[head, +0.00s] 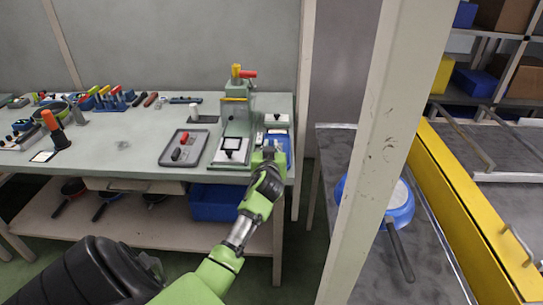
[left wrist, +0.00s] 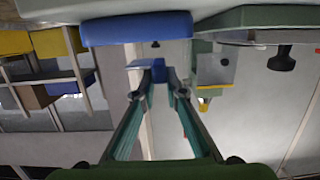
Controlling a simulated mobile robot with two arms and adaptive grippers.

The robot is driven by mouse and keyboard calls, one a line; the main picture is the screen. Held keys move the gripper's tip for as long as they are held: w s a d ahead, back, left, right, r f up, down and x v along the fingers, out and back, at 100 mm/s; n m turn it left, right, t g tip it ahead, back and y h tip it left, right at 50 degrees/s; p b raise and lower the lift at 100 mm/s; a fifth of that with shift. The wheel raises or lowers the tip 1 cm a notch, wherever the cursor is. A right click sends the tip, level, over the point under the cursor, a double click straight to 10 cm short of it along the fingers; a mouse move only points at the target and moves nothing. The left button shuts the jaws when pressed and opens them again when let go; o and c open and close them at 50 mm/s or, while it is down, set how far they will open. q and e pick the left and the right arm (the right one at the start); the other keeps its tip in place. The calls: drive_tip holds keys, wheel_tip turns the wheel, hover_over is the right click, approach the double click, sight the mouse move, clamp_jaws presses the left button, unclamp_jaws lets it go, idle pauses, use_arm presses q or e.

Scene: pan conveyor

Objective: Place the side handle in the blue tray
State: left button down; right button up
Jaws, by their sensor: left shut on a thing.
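The blue tray (head: 284,144) lies at the right end of the workbench, partly hidden behind my left gripper (head: 268,153). In the left wrist view its blue edge (left wrist: 138,28) runs across the top, close beyond the fingertips. My left gripper also shows in that view (left wrist: 158,78). It is shut on a small blue piece (left wrist: 150,66), which looks like the side handle; its full shape is hard to make out. In the head view the held piece is hidden. The gripper is at the tray's front left side. My right gripper is not in view.
A green press fixture (head: 236,120) stands just left of the blue tray. A grey tray (head: 183,148) with red and black handles lies further left. A beige post (head: 375,150) rises right of the bench, before a blue pan (head: 401,204) on the conveyor.

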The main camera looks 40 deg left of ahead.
use_arm(q)
drive_tip(key=shift+w+a+f, duration=0.2)
drive_tip(key=shift+w+f, duration=0.15)
drive_tip(key=shift+f, duration=0.1)
drive_tip(key=shift+w+f, duration=0.1)
drive_tip(key=shift+f, duration=1.55)
drive_tip(key=shift+f, duration=0.1)
drive_tip(key=shift+f+b, duration=0.1)
drive_tip(key=shift+b, duration=0.2)
drive_tip(key=c, duration=2.3)
unclamp_jaws()
drive_tip(key=shift+c, duration=0.2)
